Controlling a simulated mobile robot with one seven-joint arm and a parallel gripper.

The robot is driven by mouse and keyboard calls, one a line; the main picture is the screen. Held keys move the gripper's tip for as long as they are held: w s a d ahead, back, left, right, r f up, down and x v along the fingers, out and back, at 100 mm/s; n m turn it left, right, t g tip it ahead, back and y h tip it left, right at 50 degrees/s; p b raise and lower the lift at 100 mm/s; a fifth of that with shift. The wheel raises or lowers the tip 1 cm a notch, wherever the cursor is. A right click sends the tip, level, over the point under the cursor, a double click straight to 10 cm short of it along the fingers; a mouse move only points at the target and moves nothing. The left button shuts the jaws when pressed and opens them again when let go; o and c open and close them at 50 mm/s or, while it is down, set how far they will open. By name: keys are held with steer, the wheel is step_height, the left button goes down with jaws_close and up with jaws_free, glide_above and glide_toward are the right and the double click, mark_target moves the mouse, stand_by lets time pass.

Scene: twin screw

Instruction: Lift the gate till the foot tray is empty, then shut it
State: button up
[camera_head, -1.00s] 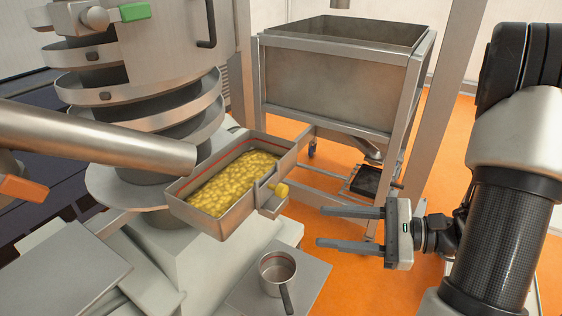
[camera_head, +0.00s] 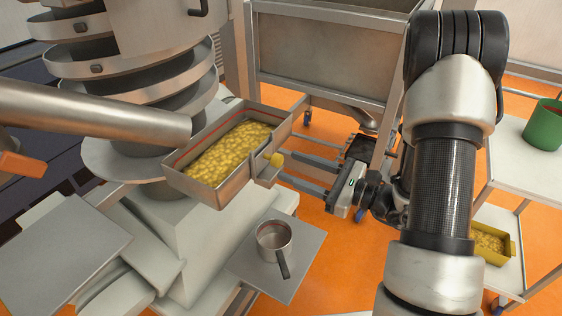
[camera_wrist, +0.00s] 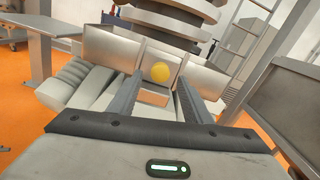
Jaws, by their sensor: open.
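The foot tray (camera_head: 207,183) is a steel box at the foot of the spiral tower. A layer of yellow pieces (camera_head: 228,152) covers its floor.
A steel pan (camera_head: 273,238) with a dark handle stands on a plate below the gate. A large hopper (camera_head: 320,55) is behind. At right, a rack holds a green bucket (camera_head: 543,128) and a yellow bin (camera_head: 490,258). A thick pipe (camera_head: 90,112) crosses the left.

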mark_target(282, 162)
steer(key=shift+x, duration=2.25)
steer(key=shift+c, duration=0.3)
jaws_close()
steer(key=shift+r, duration=0.1)
